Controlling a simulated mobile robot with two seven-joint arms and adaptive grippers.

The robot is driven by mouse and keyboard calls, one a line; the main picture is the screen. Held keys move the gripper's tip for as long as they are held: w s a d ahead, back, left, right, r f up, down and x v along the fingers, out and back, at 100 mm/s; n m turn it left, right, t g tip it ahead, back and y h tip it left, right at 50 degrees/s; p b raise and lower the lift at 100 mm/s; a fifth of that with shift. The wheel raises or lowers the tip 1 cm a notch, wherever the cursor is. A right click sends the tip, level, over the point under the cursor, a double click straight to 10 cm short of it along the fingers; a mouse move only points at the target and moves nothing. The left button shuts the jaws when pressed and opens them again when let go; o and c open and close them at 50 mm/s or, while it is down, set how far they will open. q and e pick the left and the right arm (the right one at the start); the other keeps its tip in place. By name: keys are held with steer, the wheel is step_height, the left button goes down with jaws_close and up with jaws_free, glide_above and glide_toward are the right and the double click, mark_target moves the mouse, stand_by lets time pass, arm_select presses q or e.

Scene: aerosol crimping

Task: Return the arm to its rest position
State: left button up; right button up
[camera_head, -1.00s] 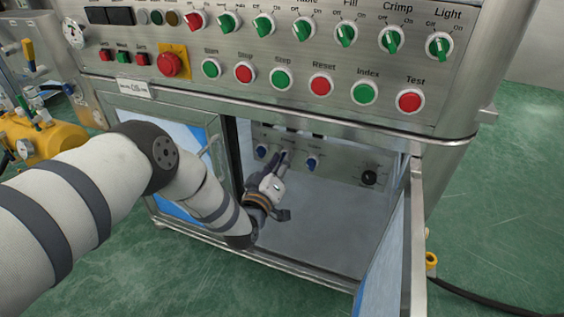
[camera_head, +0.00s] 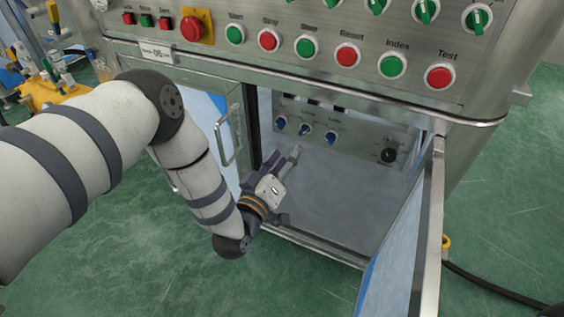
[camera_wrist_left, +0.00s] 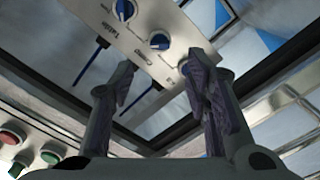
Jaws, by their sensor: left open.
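My left arm comes in from the left in the head view, and its gripper (camera_head: 284,168) is at the opening of the steel cabinet (camera_head: 340,190) under the control panel. The gripper is empty, with its fingers pointing into the cabinet toward the inner panel (camera_head: 345,142) with blue knobs. In the left wrist view the two fingers (camera_wrist_left: 160,95) stand apart with nothing between them. Beyond them the inner panel (camera_wrist_left: 140,35) shows its blue knobs and dark blue levers. My right gripper is not in view.
The cabinet's right door (camera_head: 405,235) stands open toward me; the left door (camera_head: 200,95), with a handle, is beside my forearm. Above is the button panel (camera_head: 370,68). A yellow tank (camera_head: 60,92) with fittings is at the far left. Green floor (camera_head: 130,225) is clear in front.

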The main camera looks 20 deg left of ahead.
arm_select(q)
steer(key=s, duration=0.2)
steer(key=shift+s, duration=0.4)
